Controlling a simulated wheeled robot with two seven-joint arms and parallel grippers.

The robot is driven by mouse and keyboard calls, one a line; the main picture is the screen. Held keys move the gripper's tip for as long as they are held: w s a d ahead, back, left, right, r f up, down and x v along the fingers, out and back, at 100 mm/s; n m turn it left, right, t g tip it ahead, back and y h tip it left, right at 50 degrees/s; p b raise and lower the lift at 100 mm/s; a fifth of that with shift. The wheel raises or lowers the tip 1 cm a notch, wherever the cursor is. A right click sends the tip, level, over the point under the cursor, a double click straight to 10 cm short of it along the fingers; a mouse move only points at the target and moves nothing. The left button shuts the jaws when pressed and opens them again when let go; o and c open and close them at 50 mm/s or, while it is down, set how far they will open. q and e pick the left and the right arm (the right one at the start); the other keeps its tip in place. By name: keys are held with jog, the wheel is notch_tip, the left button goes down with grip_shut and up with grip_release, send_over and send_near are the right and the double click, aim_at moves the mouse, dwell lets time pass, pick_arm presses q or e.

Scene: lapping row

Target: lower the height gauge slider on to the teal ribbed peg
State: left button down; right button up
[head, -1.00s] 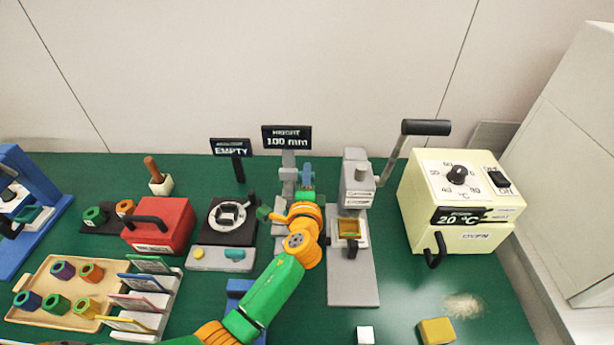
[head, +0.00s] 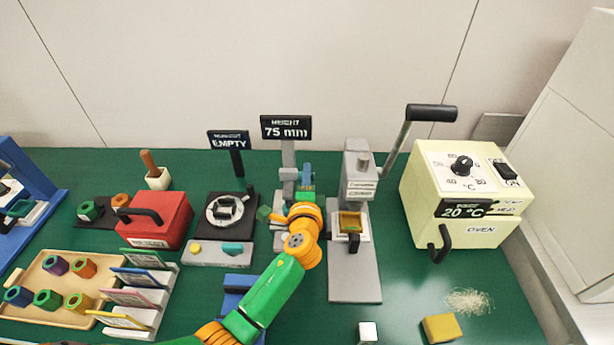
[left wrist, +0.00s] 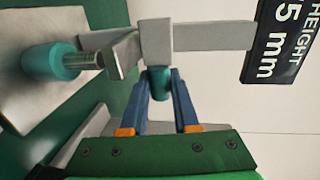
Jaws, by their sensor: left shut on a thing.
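The height gauge has an upright grey post (head: 288,155) and a black display (head: 286,128) reading 75 mm. Its grey slider (left wrist: 155,40) sits on the post in the left wrist view, with a jaw reaching left. My left gripper (left wrist: 160,88), with blue fingers, is shut on the slider's teal knob (left wrist: 160,80). In the head view my left gripper (head: 307,172) is in front of the gauge, and my arm hides part of it. The teal ribbed peg (left wrist: 50,62) stands on the grey base (left wrist: 22,100). A metal pin lies between peg and jaw; I cannot tell whether they touch.
A grey lever press (head: 355,270) stands close on the right of my arm, with a cream oven (head: 465,200) beyond it. A black lapping unit (head: 210,240) and a red box (head: 165,225) are to the left. A yellow block (head: 440,328) lies at front right.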

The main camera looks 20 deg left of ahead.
pick_arm(q)
jog(key=shift+f, duration=0.5)
jog(key=c, duration=0.7)
grip_release()
pick_arm(e)
jog(key=shift+f, duration=0.4)
pick_arm(q)
jog(key=shift+o, duration=0.2)
jog(key=v, duration=0.7)
jog(key=shift+p, duration=0.35)
pick_arm(e)
jog(key=shift+r, duration=0.15)
pick_arm(q)
jog(key=shift+r, duration=0.1)
pick_arm(e)
jog(key=shift+r, duration=0.15)
